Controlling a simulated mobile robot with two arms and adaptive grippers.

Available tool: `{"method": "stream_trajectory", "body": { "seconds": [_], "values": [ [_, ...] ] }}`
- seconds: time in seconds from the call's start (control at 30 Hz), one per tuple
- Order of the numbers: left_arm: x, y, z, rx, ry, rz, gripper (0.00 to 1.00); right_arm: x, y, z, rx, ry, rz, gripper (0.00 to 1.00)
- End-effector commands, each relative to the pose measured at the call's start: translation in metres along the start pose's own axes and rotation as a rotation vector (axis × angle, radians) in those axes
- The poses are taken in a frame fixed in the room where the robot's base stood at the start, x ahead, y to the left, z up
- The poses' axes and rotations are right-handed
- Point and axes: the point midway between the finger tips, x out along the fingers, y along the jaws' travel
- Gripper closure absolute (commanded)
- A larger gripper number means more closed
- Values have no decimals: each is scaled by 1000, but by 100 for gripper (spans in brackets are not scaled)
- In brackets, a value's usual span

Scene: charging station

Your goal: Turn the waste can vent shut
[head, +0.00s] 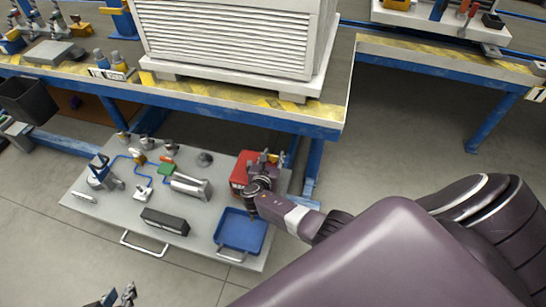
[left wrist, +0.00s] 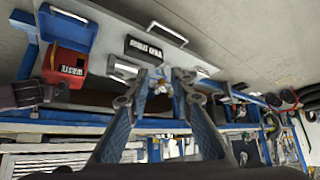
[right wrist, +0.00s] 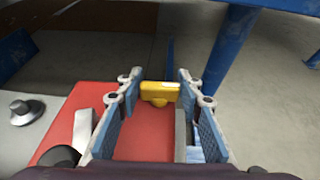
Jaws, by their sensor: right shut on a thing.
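The red waste can (head: 239,172) stands at the right end of the grey board. Its lettered side shows in the left wrist view (left wrist: 66,62). In the right wrist view its red top (right wrist: 145,135) lies below my fingers. The yellow vent (right wrist: 158,92) sits between the fingertips of my right gripper (right wrist: 162,85), which is shut on it. In the head view this gripper (head: 264,165) covers part of the can. My left gripper (head: 125,296) is low at the front, away from the can. Its fingers (left wrist: 162,78) are apart and empty.
The grey board (head: 110,205) also carries a blue tray (head: 240,232), a black box (head: 165,221) and several small fittings. A blue table leg (right wrist: 228,50) stands close beyond the can. The workbench (head: 220,105) with a large white unit (head: 235,35) overhangs behind.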

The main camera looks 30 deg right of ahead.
Motion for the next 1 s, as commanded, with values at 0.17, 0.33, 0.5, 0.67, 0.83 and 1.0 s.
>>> {"method": "stream_trajectory", "body": {
  "seconds": [0.17,0.33,0.5,0.67,0.83,1.0],
  "values": [
    [4,2,-21,2,88,5,78,0,1,0,22,0,-48,91],
    [4,3,-31,2,124,7,78,1,0,1,30,-1,-68,91],
    [3,4,-32,2,131,7,78,1,0,1,31,-1,-72,91],
    [3,4,-32,2,130,7,78,1,0,1,31,-1,-71,91],
    [3,3,-32,2,130,6,78,1,0,1,31,-1,-71,53],
    [3,3,-32,2,130,6,78,0,0,1,30,-1,-71,48]
  ]
}}
